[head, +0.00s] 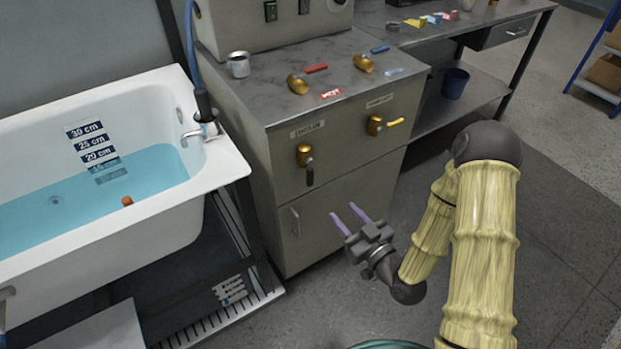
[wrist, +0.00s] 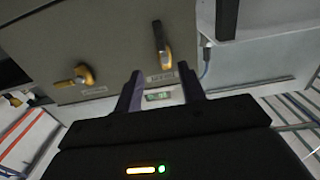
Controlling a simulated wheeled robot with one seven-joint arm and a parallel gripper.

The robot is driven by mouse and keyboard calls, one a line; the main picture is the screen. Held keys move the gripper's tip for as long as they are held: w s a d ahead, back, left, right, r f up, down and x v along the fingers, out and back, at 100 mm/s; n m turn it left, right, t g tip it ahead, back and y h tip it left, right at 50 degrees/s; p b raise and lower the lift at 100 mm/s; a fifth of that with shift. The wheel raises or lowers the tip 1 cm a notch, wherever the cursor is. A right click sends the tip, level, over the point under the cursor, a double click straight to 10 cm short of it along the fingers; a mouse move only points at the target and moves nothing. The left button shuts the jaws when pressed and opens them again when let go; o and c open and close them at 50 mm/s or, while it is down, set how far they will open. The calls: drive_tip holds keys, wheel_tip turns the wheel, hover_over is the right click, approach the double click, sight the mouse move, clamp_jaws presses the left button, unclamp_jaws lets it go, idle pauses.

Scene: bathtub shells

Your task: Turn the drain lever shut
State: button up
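Two brass levers sit on the grey cabinet front. The left lever (head: 304,155) has a dark handle hanging straight down; the right lever (head: 376,125) has a yellow handle pointing sideways to the right. Each has a small label above it that I cannot read surely, so I cannot tell which is the drain lever. My gripper (head: 343,210) is open and empty, in front of the cabinet and below both levers, touching neither. The wrist view shows the dark-handled lever (wrist: 161,45) just beyond the fingertips (wrist: 160,70) and the yellow-handled lever (wrist: 82,75) to the left.
A white bathtub (head: 215,172) with blue water and a small orange object (head: 127,201) stands at left. The cabinet top (head: 270,97) carries a metal cup (head: 238,65), more brass fittings and coloured tags. A steel bench (head: 470,24) is behind right. Floor before the cabinet is clear.

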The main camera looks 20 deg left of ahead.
sight(312, 177)
drive_tip(key=b+x, duration=0.3)
drive_tip(key=x, duration=1.3)
drive_tip(key=shift+w+a+b, duration=0.15)
drive_tip(key=shift+a+b, duration=0.05)
drive_tip(key=shift+b, duration=0.1)
drive_tip(key=shift+c, duration=0.4)
clamp_jaws()
